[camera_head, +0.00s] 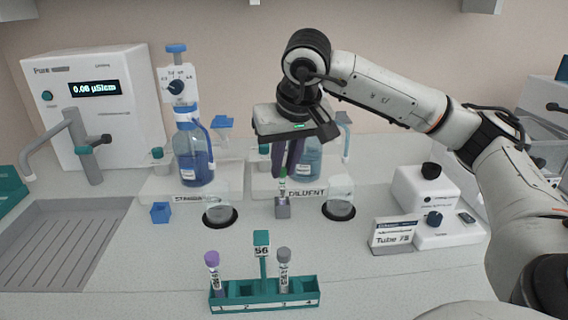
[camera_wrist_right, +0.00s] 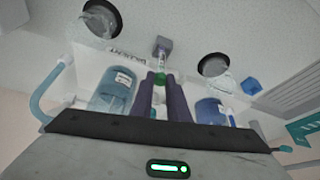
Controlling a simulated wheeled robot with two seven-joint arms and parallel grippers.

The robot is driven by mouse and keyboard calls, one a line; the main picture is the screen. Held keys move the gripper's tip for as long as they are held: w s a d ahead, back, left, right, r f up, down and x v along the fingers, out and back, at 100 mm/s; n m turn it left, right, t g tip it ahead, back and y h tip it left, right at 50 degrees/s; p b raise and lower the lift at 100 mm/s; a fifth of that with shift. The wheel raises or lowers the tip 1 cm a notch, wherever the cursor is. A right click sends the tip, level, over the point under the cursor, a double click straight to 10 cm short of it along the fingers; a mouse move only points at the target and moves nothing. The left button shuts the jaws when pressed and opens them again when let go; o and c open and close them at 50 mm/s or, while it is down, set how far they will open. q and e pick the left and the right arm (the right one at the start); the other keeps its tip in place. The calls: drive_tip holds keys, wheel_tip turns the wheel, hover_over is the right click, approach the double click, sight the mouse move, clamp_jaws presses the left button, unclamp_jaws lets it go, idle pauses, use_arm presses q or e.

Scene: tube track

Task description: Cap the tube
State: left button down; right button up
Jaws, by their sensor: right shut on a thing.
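A clear tube (camera_head: 282,188) stands upright in a small grey holder (camera_head: 282,209) in the middle of the bench. A green cap (camera_head: 282,173) is at the tube's top, between the purple fingers of my right gripper (camera_head: 284,168). In the right wrist view the green cap (camera_wrist_right: 159,78) sits between the fingertips, in line with the tube (camera_wrist_right: 161,62) and the grey holder (camera_wrist_right: 162,44). My right gripper is shut on the cap. Whether the cap is fully seated is too small to tell. My left gripper is out of view.
A teal rack (camera_head: 264,294) in front holds a purple-capped tube (camera_head: 212,270) and a grey-capped tube (camera_head: 284,270). Beakers (camera_head: 216,202) (camera_head: 340,198) flank the holder. Blue bottles (camera_head: 194,158) stand behind. A blue cube (camera_head: 160,212) lies left; a label sign (camera_head: 394,234) stands right.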

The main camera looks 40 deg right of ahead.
drive_tip(key=shift+f, duration=0.2)
drive_tip(key=o, duration=0.8)
drive_tip(key=p+v, duration=0.1)
drive_tip(key=v, duration=0.9)
drive_tip(key=shift+r, duration=0.2)
